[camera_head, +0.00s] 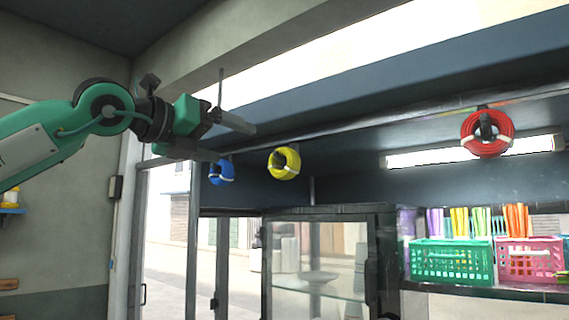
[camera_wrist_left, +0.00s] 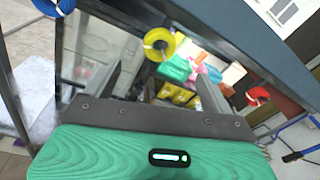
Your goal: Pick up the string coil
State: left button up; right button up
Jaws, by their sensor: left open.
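Three string coils hang in a row under the dark beam. In the head view, a blue coil (camera_head: 216,173) is just beyond my left gripper, a yellow coil (camera_head: 275,166) hangs to its right, and a red coil (camera_head: 487,149) hangs far right. My left gripper (camera_head: 236,143) is open and empty, raised at the upper left with its fingers pointing right. In the left wrist view, the yellow coil (camera_wrist_left: 149,41) appears between and beyond the open fingers (camera_wrist_left: 160,72). The blue coil (camera_wrist_left: 50,8) is at the top left edge and the red coil (camera_wrist_left: 253,95) is at the right. My right gripper is not visible.
A green basket (camera_head: 450,262) and a pink basket (camera_head: 530,262) with colourful items stand on a shelf at the right. A glass-panelled cabinet (camera_head: 318,213) stands below the coils. The long beam (camera_head: 385,122) runs above them. Open air lies between my left gripper and the coils.

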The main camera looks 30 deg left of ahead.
pick_arm(q)
jog(key=p, duration=0.3)
send_near(275, 159)
jog(key=w+d, duration=0.2)
jog(key=w, duration=0.3)
jog(key=w+p, duration=0.1)
jog(key=w, duration=0.1)
jog(key=w+p, duration=0.1)
jog(key=shift+w+d+f+p, duration=0.25)
jog(key=shift+w+p, duration=0.1)
jog(key=shift+w+d+f, duration=0.1)
jog(key=shift+w+f, duration=0.05)
jog(key=shift+w, duration=0.4)
jog(key=shift+s, duration=0.15)
jog(key=shift+c, duration=0.7)
jog(key=c, duration=0.9)
